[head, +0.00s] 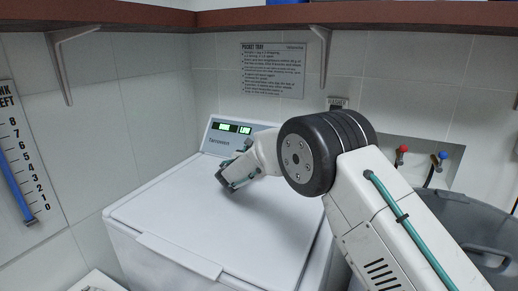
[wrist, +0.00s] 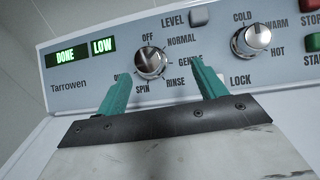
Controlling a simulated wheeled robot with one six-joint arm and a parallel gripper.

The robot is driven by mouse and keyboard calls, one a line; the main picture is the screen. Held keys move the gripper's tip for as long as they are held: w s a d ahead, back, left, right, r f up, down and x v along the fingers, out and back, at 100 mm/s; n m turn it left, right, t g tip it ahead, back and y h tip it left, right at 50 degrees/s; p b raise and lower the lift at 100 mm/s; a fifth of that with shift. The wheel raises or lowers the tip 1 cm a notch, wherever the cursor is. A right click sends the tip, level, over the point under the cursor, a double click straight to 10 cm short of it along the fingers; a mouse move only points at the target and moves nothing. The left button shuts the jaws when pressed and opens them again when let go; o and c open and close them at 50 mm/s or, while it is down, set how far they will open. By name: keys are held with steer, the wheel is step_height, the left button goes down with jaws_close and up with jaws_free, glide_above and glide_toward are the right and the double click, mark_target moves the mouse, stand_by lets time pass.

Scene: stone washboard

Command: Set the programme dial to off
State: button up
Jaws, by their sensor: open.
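The programme dial (wrist: 150,63) is a round silver knob on the washer's panel in the wrist view. OFF, NORMAL, GENTLE, RINSE and SPIN are printed around it, with another label partly hidden by my left finger. I cannot tell for sure which label its mark points to. My gripper (wrist: 160,70) is open, its two teal fingers apart, one on each side of the dial in the picture. I see no contact with the dial. In the head view my gripper (head: 230,178) is over the washer lid, and my arm hides much of the panel.
A second knob (wrist: 250,40) marked COLD, WARM and HOT sits right of the dial. A grey LEVEL button (wrist: 198,17) and red and green buttons are nearby. The display (wrist: 66,55) reads DONE and LOW. The white lid (head: 200,220) is shut and clear; a shelf (head: 200,17) runs above.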

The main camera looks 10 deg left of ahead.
steer(key=shift+w+a+f+n+y, duration=0.15)
steer(key=shift+a+f+n+y, duration=0.2)
steer(key=shift+a+f, duration=0.4)
steer(key=shift+w+a, duration=0.2)
steer(key=shift+a, duration=0.05)
steer(key=x, duration=0.7)
steer(key=shift+w+r, duration=0.15)
steer(key=shift+r, duration=0.05)
steer(key=c, duration=1)
steer(key=shift+o, duration=0.2)
